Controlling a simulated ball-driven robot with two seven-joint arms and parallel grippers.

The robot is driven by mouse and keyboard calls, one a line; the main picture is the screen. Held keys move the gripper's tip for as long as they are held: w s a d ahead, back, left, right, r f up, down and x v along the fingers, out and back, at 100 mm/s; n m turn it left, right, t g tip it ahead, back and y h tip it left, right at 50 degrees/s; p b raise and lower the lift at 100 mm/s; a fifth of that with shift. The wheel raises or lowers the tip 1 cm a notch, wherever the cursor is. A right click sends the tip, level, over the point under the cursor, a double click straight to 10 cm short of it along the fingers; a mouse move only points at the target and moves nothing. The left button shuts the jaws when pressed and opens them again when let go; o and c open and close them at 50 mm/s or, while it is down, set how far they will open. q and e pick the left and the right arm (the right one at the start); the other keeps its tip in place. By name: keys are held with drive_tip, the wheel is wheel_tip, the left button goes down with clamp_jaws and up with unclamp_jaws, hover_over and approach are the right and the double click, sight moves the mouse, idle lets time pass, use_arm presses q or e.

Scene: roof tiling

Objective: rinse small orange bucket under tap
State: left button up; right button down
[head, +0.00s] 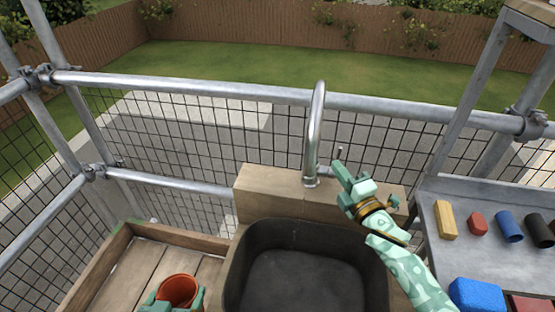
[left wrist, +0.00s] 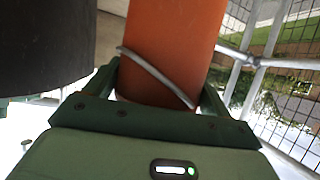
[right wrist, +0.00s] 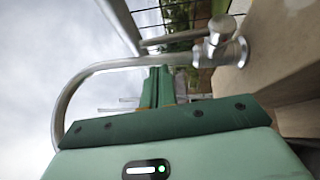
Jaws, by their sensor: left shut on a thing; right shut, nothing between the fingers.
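The small orange bucket (head: 180,289) is at the bottom left in the head view, over the wooden boards left of the sink. My left gripper (head: 172,300) is shut on it; the left wrist view shows the orange bucket (left wrist: 172,45) between the fingers with its wire handle across it. The metal tap (head: 314,130) stands on the wooden ledge behind the black sink (head: 300,275). My right gripper (head: 345,172) is shut and empty, just right of the tap by its small lever. In the right wrist view the tap (right wrist: 95,70) curves around the closed fingers (right wrist: 158,85).
Scaffold rails (head: 200,89) with mesh run behind the sink. The sink looks empty.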

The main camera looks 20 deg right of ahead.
use_arm(q)
drive_tip(key=shift+f, duration=0.25)
use_arm(e)
drive_tip(key=shift+w+d+r, duration=0.2)
drive_tip(key=shift+w+d, duration=0.65)
drive_tip(key=shift+w, duration=0.05)
